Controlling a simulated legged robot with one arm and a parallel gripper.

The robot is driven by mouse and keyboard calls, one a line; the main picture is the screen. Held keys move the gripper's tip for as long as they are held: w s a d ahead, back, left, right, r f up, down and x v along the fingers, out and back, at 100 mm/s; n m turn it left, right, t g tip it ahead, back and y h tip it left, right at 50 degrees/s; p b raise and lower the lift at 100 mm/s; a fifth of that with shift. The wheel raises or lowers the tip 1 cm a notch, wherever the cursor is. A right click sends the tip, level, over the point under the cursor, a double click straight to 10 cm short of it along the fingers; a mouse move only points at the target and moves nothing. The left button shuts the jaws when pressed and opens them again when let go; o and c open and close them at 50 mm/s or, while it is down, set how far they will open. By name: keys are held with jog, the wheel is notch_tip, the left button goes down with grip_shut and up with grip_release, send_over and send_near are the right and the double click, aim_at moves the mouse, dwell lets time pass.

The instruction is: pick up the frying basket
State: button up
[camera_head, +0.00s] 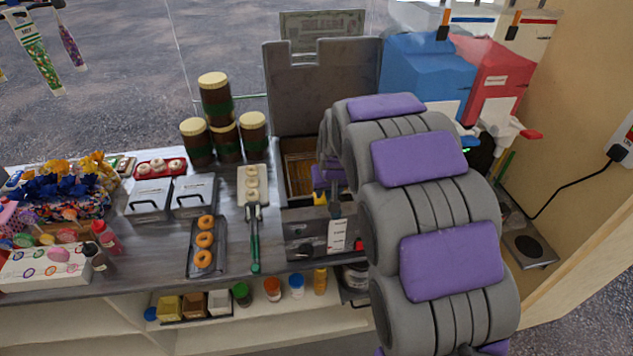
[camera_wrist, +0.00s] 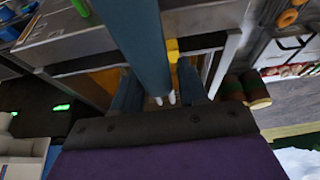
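The frying basket shows mainly by its long blue-grey handle (camera_wrist: 143,45), which runs down the middle of the wrist view. In the head view the handle (camera_head: 336,207) sticks out at the front of the fryer (camera_head: 300,228). My gripper (camera_wrist: 158,75) is open, with one finger on each side of the handle and a gap on the right. Two pale rod ends show at the handle's lower end. The basket's body is mostly hidden by my arm and gripper in the head view. I cannot tell whether a finger touches the handle.
The fryer's upright grey lid (camera_head: 318,90) stands behind. A tray of donuts (camera_head: 207,262) and green-handled tongs (camera_head: 255,240) lie to the left. Stacked brown jars (camera_head: 215,98) stand at the back. Blue (camera_head: 425,75) and red (camera_head: 490,80) drink machines stand to the right.

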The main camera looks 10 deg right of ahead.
jog(key=shift+d, duration=0.3)
jog(key=c, duration=0.5)
jog(key=shift+a, duration=0.2)
jog(key=shift+c, duration=1.2)
jog(key=shift+a, duration=0.15)
grip_shut()
jog(key=shift+r, duration=0.15)
